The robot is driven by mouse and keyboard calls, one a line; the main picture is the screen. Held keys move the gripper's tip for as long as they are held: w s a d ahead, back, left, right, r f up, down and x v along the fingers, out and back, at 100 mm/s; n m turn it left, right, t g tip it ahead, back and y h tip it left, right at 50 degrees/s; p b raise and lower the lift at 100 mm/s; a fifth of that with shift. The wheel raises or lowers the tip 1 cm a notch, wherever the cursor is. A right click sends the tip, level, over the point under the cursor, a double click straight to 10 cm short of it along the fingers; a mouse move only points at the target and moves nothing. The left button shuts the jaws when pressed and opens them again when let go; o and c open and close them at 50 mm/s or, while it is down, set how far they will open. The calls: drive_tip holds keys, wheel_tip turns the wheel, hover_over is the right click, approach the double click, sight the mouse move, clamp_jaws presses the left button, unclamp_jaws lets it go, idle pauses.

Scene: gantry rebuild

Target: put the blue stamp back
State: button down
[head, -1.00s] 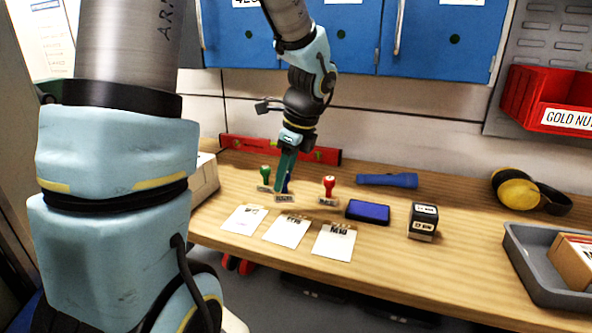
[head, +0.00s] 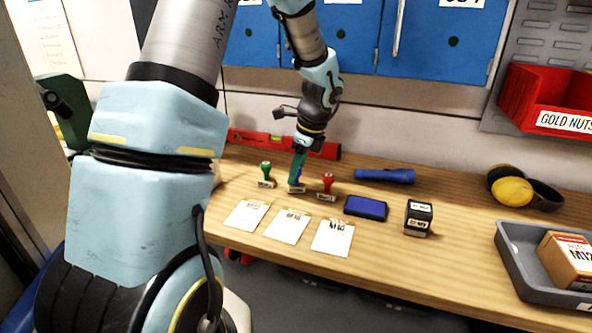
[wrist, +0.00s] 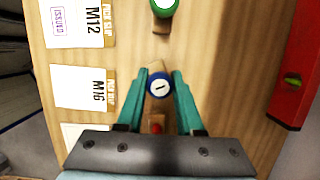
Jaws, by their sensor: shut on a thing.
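The blue stamp (head: 299,175) is between the teal fingers of my gripper (head: 298,165), which is shut on its handle. In the wrist view the round blue top of the stamp (wrist: 159,86) shows between the fingertips of my gripper (wrist: 161,78). The stamp looks upright, with its base at or just above the wooden bench; I cannot tell whether it touches. It is in line between the green stamp (head: 266,171) on the left and the red stamp (head: 327,183) on the right. My fingers partly hide its handle in the head view.
Several paper slips (head: 288,226) lie in front of the stamps. A blue ink pad (head: 366,208) and a black block stamp (head: 418,217) are to the right. A red level (head: 322,149) and a blue flashlight (head: 386,176) lie behind. A grey tray (head: 508,250) is far right.

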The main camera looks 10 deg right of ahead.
drive_tip(key=shift+f, duration=0.1)
drive_tip(key=shift+f, duration=0.15)
drive_tip(key=c, duration=0.5)
unclamp_jaws()
drive_tip(key=shift+c, duration=0.2)
drive_tip(key=b+v, duration=0.2)
drive_tip(key=v, duration=1)
drive_tip(key=s+a+f+n+h, duration=0.1)
drive_tip(key=s+a+f+n, duration=0.1)
drive_tip(key=s+a+n, duration=0.2)
drive_tip(key=s+a+f+n+h, duration=0.1)
drive_tip(key=s+a+f+n, duration=0.2)
drive_tip(key=a+n, duration=0.6)
drive_tip(key=s+a+f+n+h, duration=0.1)
drive_tip(key=s+a+f+n, duration=0.2)
drive_tip(key=n, duration=0.7)
drive_tip(key=shift+s+a+f, duration=0.1)
drive_tip(key=shift+s+a, duration=0.5)
drive_tip(key=shift+a, duration=0.2)
drive_tip(key=shift+s+a+f, duration=0.1)
drive_tip(key=shift+s+a, duration=0.45)
drive_tip(key=shift+a, duration=0.3)
